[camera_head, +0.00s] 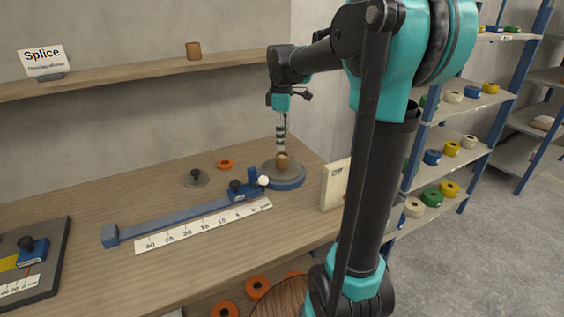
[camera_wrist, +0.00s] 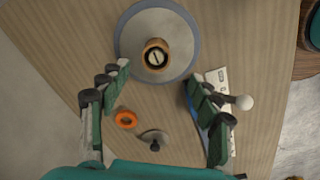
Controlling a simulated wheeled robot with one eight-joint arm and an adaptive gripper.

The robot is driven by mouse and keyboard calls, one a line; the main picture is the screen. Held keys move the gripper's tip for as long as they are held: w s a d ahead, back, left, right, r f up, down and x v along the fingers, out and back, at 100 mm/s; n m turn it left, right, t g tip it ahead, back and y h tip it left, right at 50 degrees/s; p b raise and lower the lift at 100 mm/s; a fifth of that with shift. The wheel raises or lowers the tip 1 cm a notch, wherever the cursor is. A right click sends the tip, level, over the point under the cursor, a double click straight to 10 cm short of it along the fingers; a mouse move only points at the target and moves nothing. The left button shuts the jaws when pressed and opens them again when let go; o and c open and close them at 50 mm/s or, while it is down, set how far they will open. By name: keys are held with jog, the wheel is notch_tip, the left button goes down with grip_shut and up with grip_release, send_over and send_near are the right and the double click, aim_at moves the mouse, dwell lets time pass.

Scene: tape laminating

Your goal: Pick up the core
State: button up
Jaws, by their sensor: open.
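A tan, ring-shaped core (camera_head: 282,160) stands upright on a round grey disc with a blue rim (camera_head: 285,180) at the right end of the workbench. In the wrist view the core (camera_wrist: 156,44) shows from above, with a dark, slotted centre, near the middle of the disc (camera_wrist: 133,42). My gripper (camera_head: 281,146) points down over the core in the head view. In the wrist view my gripper (camera_wrist: 158,74) is open and empty, its fingers spread to either side, with the core a little above the line between the fingertips. I cannot tell the exact height gap.
An orange ring (camera_head: 225,164) and a grey knobbed disc (camera_head: 196,178) lie nearby. A pale box (camera_head: 335,185) stands right. A brown cylinder (camera_head: 193,50) sits on the wall shelf.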

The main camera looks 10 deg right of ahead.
aim_at(282, 156)
notch_tip(282, 156, down, 3)
jog(key=shift+r, duration=0.2)
jog(key=f, duration=0.4)
jog(key=shift+w, duration=0.35)
jog(key=shift+f, duration=0.65)
jog(key=c, duration=0.9)
